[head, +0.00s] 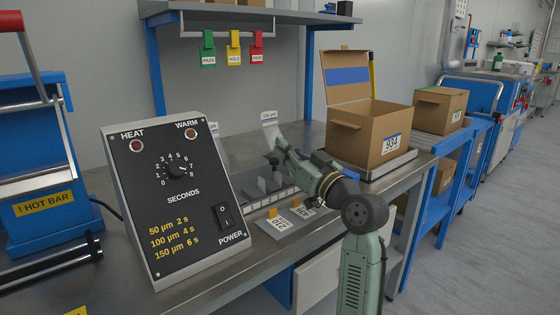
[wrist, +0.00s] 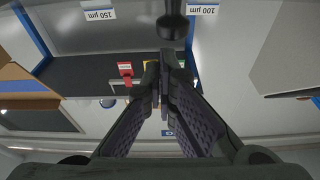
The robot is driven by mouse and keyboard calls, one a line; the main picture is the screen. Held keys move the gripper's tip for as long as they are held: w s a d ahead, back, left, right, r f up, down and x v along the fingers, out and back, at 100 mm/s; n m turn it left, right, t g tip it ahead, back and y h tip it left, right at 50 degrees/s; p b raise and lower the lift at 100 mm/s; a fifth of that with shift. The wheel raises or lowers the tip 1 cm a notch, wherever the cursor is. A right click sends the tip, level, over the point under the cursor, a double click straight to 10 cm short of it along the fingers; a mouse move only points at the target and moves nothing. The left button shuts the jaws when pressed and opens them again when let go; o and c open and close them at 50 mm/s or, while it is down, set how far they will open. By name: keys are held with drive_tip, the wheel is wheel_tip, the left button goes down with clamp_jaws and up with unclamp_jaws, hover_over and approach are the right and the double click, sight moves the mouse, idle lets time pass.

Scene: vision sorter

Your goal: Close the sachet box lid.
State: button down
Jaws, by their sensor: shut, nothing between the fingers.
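A brown cardboard box (head: 368,135) with a label on its front stands open at the back right of the bench, on a metal plate. Its lid (head: 347,88) stands up at the back, with a blue band across it. Part of brown cardboard with a blue band, seemingly this lid, shows at the left edge of the wrist view (wrist: 22,88). My gripper (head: 276,158) is left of the box, above the bench and apart from the box. Its fingers are shut and empty, and they meet in the wrist view (wrist: 164,75). The inside of the box is hidden.
A control panel (head: 175,200) stands front left, beside the blue hot-bar machine (head: 40,150). Label cards (head: 283,223) lie in front of my arm. A second carton (head: 440,108) stands right of the box. A shelf (head: 250,14) with hanging tags (head: 233,48) is above.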

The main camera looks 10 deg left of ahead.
drive_tip(key=shift+s+d+f+b, duration=0.15)
drive_tip(key=shift+f+b, duration=0.2)
drive_tip(key=shift+b, duration=0.15)
drive_tip(key=shift+s+d+f+b, duration=0.15)
drive_tip(key=shift+f+b, duration=0.2)
drive_tip(key=shift+b, duration=0.15)
